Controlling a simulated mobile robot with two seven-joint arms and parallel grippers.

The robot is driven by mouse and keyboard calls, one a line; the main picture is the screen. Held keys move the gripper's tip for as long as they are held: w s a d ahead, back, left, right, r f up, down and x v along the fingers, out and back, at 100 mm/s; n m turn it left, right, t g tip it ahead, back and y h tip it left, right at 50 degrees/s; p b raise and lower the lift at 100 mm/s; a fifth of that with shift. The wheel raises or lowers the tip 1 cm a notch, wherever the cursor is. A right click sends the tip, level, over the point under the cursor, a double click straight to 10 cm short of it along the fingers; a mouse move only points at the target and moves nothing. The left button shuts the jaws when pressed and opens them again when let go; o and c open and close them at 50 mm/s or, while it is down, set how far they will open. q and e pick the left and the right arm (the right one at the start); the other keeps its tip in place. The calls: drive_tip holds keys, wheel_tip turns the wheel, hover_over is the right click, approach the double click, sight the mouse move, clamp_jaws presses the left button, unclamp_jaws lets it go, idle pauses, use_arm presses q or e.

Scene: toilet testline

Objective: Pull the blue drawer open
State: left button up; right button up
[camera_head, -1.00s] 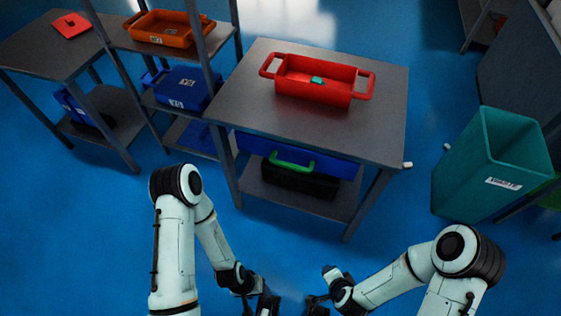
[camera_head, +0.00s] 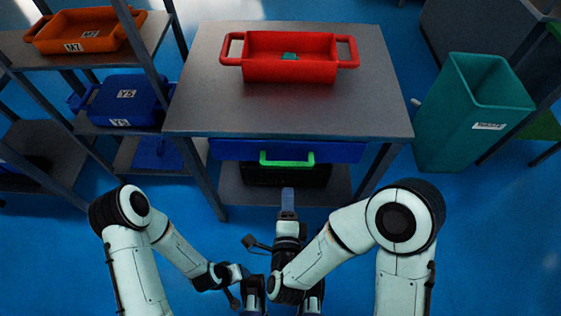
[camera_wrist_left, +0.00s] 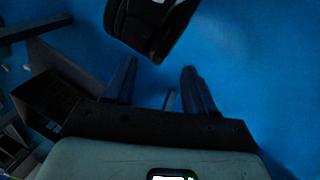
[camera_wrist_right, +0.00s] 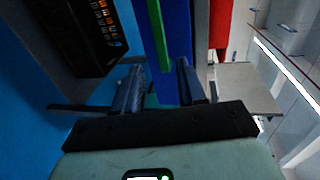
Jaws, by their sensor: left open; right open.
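The blue drawer (camera_head: 340,151) sits under the top of the grey table and looks shut. Its green handle (camera_head: 287,160) is on the front; in the right wrist view the handle (camera_wrist_right: 156,35) runs along the blue drawer front (camera_wrist_right: 180,35). My right gripper (camera_head: 288,192) points at the handle from the near side, open and empty. In the right wrist view the handle lines up between the two fingers (camera_wrist_right: 159,66); in the head view the fingertips look short of it. My left gripper is low at the front, partly hidden; its fingers (camera_wrist_left: 159,70) are open and empty.
A red bin (camera_head: 290,68) stands on the grey table (camera_head: 210,110). A black crate (camera_head: 262,178) is on the lower shelf beneath the drawer. A rack at left holds an orange bin (camera_head: 84,36) and a blue bin (camera_head: 122,104). A teal bin (camera_head: 462,125) stands right.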

sight(289, 163)
drive_tip(key=b+x, duration=0.2)
drive_tip(key=x, duration=1.1)
drive_tip(key=shift+w+d, duration=0.1)
use_arm(q)
drive_tip(key=shift+t+y, duration=0.3)
drive_tip(key=shift+t, duration=0.4)
drive_tip(key=w+f, duration=0.1)
drive_tip(key=w+a, duration=0.1)
drive_tip(key=w+f, duration=0.1)
drive_tip(key=shift+w+a+f, duration=0.35)
drive_tip(key=shift+w+a, duration=0.05)
use_arm(e)
drive_tip(key=shift+r, duration=0.1)
clamp_jaws()
